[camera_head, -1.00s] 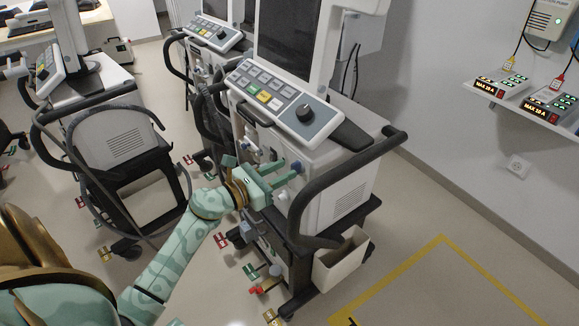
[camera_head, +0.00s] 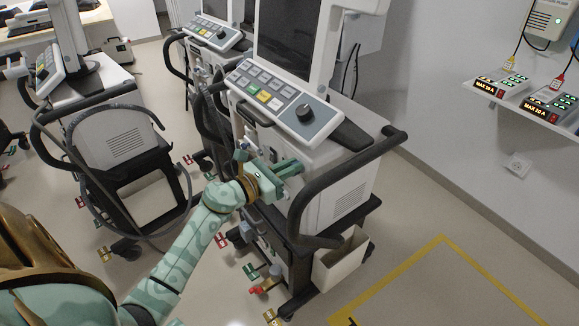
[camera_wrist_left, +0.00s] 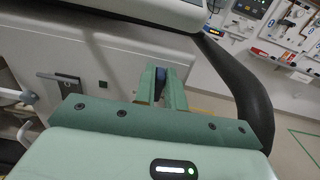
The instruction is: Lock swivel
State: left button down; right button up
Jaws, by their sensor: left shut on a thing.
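My left gripper (camera_head: 288,166) reaches in from the left to the front of the nearest ventilator (camera_head: 345,180), below its tilted control panel. In the left wrist view its two green fingers (camera_wrist_left: 162,82) are shut on a small blue knob (camera_wrist_left: 159,72), of which only a bit shows between them. The fingers hide the knob in the head view. Whether the knob is a swivel lock, and how it is turned, I cannot tell. My right gripper is not in view.
A black handle rail (camera_head: 340,180) curves close to the right of my gripper. The control panel (camera_head: 283,102) overhangs above. Below are a white bin (camera_head: 340,262) and casters with coloured pedals (camera_head: 257,290). Another cart (camera_head: 118,140) stands left. Yellow-taped floor lies clear at right.

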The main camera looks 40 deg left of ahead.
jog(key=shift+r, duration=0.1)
pick_arm(q)
jog(key=n, duration=0.1)
jog(key=n+p, duration=0.1)
jog(key=n, duration=0.1)
jog(key=n+p, duration=0.1)
jog(key=shift+w+a+n, duration=0.1)
jog(key=shift+a+n, duration=0.2)
jog(key=shift+w+a+f+n+p, duration=0.2)
jog(key=shift+n+p, duration=0.55)
jog(key=shift+n, duration=1.4)
jog(key=shift+s+a+f+n+p, duration=0.25)
jog(key=shift+n+p, duration=0.45)
jog(key=shift+n, duration=1.5)
jog(key=shift+w+f+n+p, duration=0.25)
jog(key=shift+n+p, duration=0.5)
jog(key=shift+n, duration=1.4)
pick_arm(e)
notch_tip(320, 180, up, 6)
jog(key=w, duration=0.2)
pick_arm(q)
jog(key=shift+s+f, duration=0.1)
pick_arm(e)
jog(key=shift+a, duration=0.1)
pick_arm(q)
jog(key=c, duration=1.5)
grip_release()
jog(key=shift+o, duration=0.2)
